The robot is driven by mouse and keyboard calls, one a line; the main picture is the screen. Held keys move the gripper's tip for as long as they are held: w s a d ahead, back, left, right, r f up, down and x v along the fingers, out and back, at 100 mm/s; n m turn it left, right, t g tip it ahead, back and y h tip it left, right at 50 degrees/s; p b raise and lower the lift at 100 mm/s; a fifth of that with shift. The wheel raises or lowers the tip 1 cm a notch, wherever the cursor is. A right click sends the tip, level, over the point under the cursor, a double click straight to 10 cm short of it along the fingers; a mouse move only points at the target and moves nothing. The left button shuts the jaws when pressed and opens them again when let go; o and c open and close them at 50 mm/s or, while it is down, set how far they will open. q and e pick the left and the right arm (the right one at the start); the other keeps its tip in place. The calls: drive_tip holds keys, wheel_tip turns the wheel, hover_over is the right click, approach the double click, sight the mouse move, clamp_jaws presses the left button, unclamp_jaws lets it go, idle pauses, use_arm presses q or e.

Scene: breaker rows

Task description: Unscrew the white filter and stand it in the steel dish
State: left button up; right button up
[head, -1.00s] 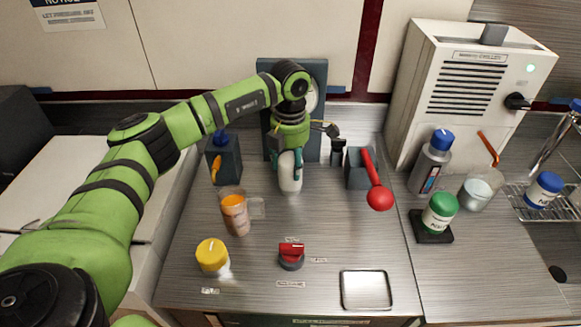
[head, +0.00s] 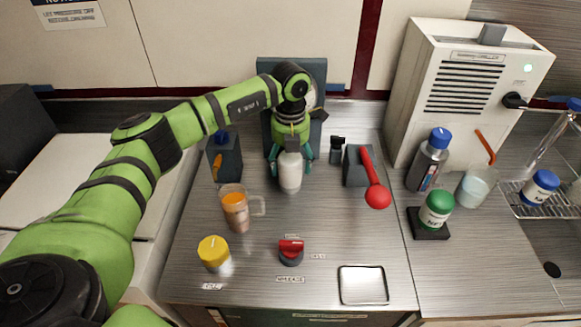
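The white filter (head: 290,173) hangs upright under the dark fitting at the back panel, its lower end just above or at the counter; I cannot tell which. My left gripper (head: 290,160) points down at it from above, with one teal fingertip on each side. The fingers look spread wider than the filter, with small gaps. The filter's top is hidden by the gripper. The steel dish (head: 363,299) lies empty at the counter's front right. My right gripper is not in view.
A red-ended lever (head: 376,192) sticks out to the right of the filter. The counter between filter and dish is mostly clear.

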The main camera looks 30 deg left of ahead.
use_arm(q)
drive_tip(key=m+b, duration=0.1)
drive_tip(key=m, duration=0.2)
drive_tip(key=shift+f, duration=0.1)
drive_tip(key=m+b, duration=0.1)
drive_tip(key=m, duration=0.5)
drive_tip(key=shift+b, duration=0.35)
drive_tip(key=m+b, duration=0.1)
drive_tip(key=m, duration=0.3)
drive_tip(key=shift+m, duration=0.3)
drive_tip(key=m, duration=0.4)
drive_tip(key=shift+m+b, duration=0.3)
drive_tip(key=shift+m, duration=0.1)
drive_tip(key=c, duration=1)
drive_tip(key=shift+c, duration=0.2)
